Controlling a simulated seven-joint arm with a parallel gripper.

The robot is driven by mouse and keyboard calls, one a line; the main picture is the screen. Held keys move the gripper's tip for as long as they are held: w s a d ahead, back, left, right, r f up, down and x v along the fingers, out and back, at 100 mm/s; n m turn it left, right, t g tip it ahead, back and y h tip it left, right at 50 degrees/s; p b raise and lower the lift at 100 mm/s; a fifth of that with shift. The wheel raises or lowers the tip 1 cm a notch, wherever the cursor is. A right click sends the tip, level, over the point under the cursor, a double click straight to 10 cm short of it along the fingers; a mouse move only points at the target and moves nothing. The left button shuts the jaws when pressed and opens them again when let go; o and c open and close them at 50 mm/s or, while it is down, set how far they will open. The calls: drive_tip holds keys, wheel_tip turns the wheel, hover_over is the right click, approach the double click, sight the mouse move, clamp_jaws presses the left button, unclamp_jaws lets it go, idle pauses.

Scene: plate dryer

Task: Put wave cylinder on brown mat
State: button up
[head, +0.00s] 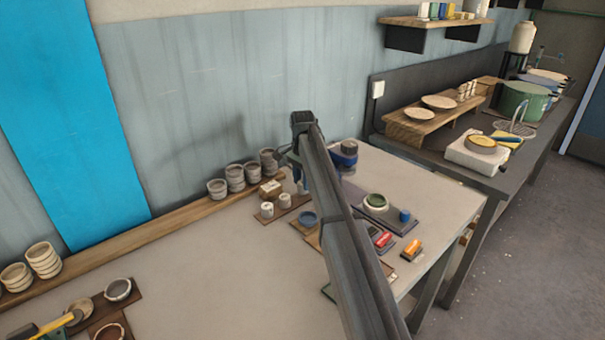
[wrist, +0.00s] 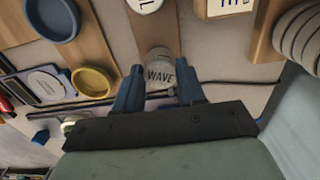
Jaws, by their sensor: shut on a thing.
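The wave cylinder (wrist: 160,73) is a small pale cylinder with "WAVE" on its side. In the wrist view it sits between the two blue fingers of my gripper (wrist: 160,84), which is shut on it. In the head view my gripper (head: 302,184) is low over the far part of the table, and my arm hides much of that area; I cannot make out the held cylinder there. A brown mat (wrist: 153,36) lies just beyond the cylinder in the wrist view, with another white piece at its far end. I cannot tell whether the cylinder touches anything below.
Two white cylinders (head: 267,209) stand on a brown board left of my gripper. A blue bowl (wrist: 53,14) and a yellow bowl (wrist: 93,80) lie left in the wrist view. Stacked cups (head: 236,177) line the wall. The left-middle tabletop (head: 200,270) is clear.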

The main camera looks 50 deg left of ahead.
drive_tip(key=shift+f, duration=0.45)
drive_tip(key=shift+f, duration=0.5)
idle(0.3)
drive_tip(key=o, duration=1.6)
drive_tip(key=shift+c, duration=0.2)
drive_tip(key=shift+r, duration=0.15)
drive_tip(key=shift+r, duration=3.4)
